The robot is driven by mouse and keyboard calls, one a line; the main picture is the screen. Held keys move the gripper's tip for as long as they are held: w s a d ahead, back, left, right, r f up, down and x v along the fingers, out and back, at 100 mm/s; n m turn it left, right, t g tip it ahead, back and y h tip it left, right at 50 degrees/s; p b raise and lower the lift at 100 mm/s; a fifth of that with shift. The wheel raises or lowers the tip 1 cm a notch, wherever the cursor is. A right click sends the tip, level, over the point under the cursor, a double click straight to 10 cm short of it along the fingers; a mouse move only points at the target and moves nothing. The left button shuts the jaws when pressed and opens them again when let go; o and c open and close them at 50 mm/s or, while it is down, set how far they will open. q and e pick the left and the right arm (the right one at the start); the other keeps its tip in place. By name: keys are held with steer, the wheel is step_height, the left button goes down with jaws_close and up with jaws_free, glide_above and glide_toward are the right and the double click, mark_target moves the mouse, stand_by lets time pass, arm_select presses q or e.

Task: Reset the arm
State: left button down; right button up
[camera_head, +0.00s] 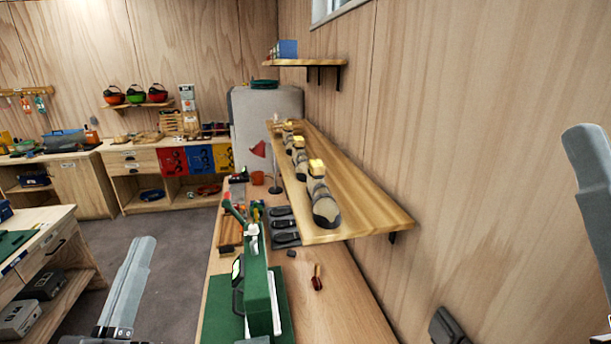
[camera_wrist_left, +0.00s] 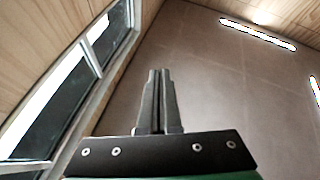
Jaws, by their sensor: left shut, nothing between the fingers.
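My left gripper (camera_head: 145,245) rises from the bottom left of the head view, above the floor and left of the workbench. In the left wrist view, its two grey fingers (camera_wrist_left: 160,75) are pressed together and point up, with nothing between them. At the right edge of the head view, a grey part that looks like my right gripper (camera_head: 590,160) stands in front of the wooden wall. It is cut off by the frame, and its jaw state does not show. Neither gripper touches anything that I can see.
A workbench (camera_head: 345,305) runs along the right wall, with a green device (camera_head: 262,290) on it. Above it, a wooden shelf (camera_head: 375,210) holds a row of shoes (camera_head: 323,205). Another bench (camera_head: 35,225) stands at left. Open floor (camera_head: 175,265) lies between them.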

arm_select(q)
steer(key=s+d+r+m+t+h, duration=0.1)
steer(key=s+r+t, duration=0.1)
steer(key=s+r, duration=0.45)
steer(key=s+d+r+m+t+h, duration=0.1)
steer(key=s+r+t, duration=0.15)
steer(key=r, duration=0.75)
step_height(320, 180, up, 19)
steer(key=m+p, duration=0.2)
steer(key=p, duration=1.8)
steer(key=shift+s+d+r+g, duration=0.2)
steer(key=shift+d+g, duration=0.1)
steer(key=shift+g, duration=0.15)
step_height(320, 180, down, 35)
steer(key=b, duration=3.5)
